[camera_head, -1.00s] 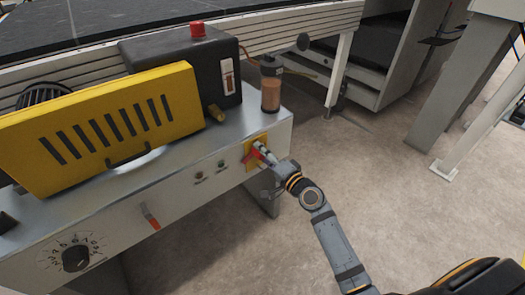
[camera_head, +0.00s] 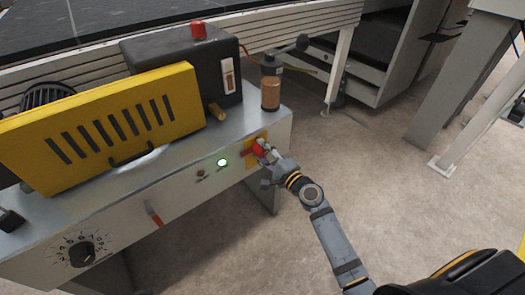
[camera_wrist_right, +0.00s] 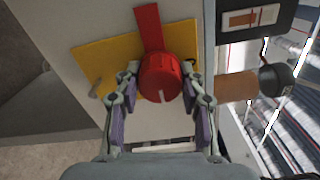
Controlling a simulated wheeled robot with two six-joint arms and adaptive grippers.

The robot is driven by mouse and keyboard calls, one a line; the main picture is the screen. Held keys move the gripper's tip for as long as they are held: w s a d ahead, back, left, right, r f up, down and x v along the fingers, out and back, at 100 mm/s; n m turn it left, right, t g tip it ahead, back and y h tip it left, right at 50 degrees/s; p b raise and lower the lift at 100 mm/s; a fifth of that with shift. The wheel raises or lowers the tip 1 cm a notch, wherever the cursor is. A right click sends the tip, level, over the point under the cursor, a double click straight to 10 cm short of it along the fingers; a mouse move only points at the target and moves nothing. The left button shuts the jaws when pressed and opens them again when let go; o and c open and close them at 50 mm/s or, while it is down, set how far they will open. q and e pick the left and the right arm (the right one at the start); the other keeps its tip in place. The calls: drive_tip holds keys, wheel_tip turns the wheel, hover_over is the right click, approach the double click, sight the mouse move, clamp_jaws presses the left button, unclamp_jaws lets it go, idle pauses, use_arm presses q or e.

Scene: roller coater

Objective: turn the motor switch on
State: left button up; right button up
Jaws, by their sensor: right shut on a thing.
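The motor switch is a red rotary knob (camera_head: 258,149) on a yellow plate (camera_head: 249,159), at the right end of the machine's front panel. My right gripper (camera_head: 266,153) is shut on it. In the right wrist view the red knob (camera_wrist_right: 160,76) sits between the two fingers of my right gripper (camera_wrist_right: 161,92), and its red bar points to the top of the picture, across the yellow plate (camera_wrist_right: 93,62). A green lamp (camera_head: 222,162) left of the switch is lit. My left gripper is not in view.
A dark lamp (camera_head: 201,172), a red-tipped lever (camera_head: 154,214) and a numbered dial (camera_head: 81,253) are further left on the panel. A yellow slotted cover (camera_head: 95,132), a black box (camera_head: 170,67) and a brown cylinder (camera_head: 270,93) stand above.

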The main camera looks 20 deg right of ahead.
drive_tip(key=shift+f, duration=0.1)
drive_tip(key=o, duration=1.1)
drive_tip(key=shift+o, duration=0.2)
drive_tip(key=shift+s+d, duration=0.1)
drive_tip(key=v, duration=0.7)
drive_tip(key=shift+s, duration=0.15)
